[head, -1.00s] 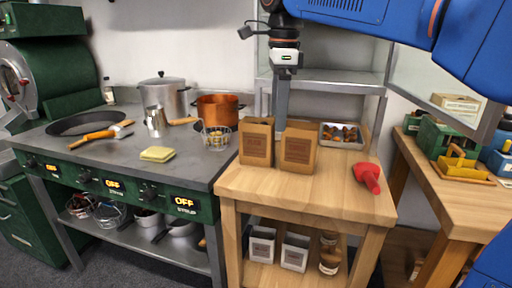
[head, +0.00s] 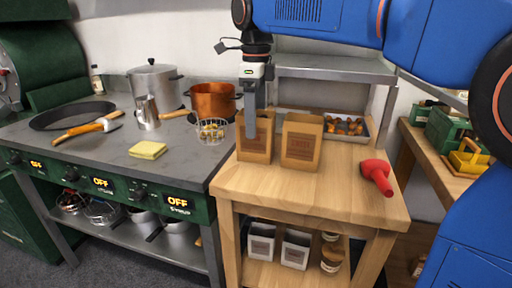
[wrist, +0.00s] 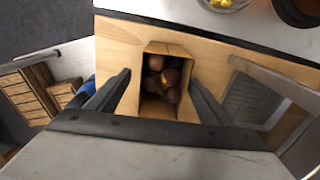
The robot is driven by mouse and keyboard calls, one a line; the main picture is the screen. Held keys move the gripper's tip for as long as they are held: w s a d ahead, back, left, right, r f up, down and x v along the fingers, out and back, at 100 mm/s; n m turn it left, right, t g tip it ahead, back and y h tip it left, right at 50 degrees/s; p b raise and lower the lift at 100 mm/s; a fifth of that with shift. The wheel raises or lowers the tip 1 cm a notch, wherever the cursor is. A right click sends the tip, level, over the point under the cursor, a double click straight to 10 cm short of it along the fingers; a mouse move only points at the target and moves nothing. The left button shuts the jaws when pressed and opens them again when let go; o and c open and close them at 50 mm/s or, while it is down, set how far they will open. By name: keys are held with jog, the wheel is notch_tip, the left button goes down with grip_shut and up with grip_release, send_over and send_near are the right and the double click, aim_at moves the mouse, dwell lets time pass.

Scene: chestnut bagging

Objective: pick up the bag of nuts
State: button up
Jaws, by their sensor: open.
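Two open brown paper bags stand upright side by side on the wooden table: a left bag (head: 257,146) and a right bag (head: 301,143). My gripper (head: 250,125) points down at the left bag and hides part of it. In the wrist view, brown nuts (wrist: 161,76) lie inside an open bag (wrist: 153,107), which is between the two spread fingers of my gripper (wrist: 160,82). The fingers look apart from its sides. The right bag does not show in the wrist view, and its contents are unclear.
A tray of nuts (head: 361,138) stands behind the bags, and a red tool (head: 377,176) lies at the table's right. The stove (head: 105,155), with a wire basket (head: 211,132) and copper pot (head: 213,101), adjoins on the left. The table's front (head: 295,188) is clear.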

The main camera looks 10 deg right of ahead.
aim_at(256, 144)
jog(key=shift+w+f, duration=0.2)
jog(key=shift+f, duration=3.8)
jog(key=c, duration=1.4)
